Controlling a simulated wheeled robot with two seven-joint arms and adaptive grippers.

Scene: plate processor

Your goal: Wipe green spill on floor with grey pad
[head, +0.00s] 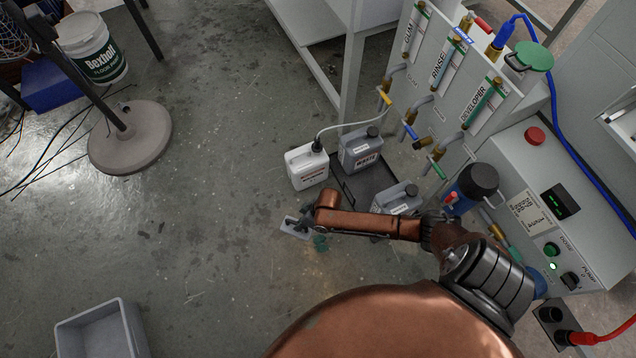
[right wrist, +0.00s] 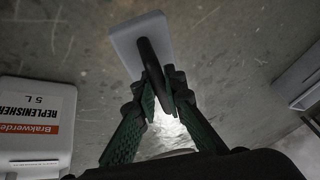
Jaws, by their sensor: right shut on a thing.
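The grey pad (head: 289,229) is a flat plate with a dark handle, seen at the floor near the middle of the head view. In the right wrist view the pad (right wrist: 128,42) shows beyond the fingertips. My right gripper (head: 306,220) is shut on its handle, and its green fingers (right wrist: 163,92) are on both sides of the handle in the wrist view. The green spill (head: 320,242) is a small patch on the floor just right of and below the pad, partly beside my arm. I cannot tell whether the pad touches the floor. My left gripper is out of view.
A white jug (head: 307,168) and grey jugs (head: 360,148) stand close by, around a dark tray (head: 366,186). The processor (head: 545,205) fills the right side. A grey bin (head: 100,332) stands lower left and a round stand base (head: 130,138) upper left. Floor left of the pad is open.

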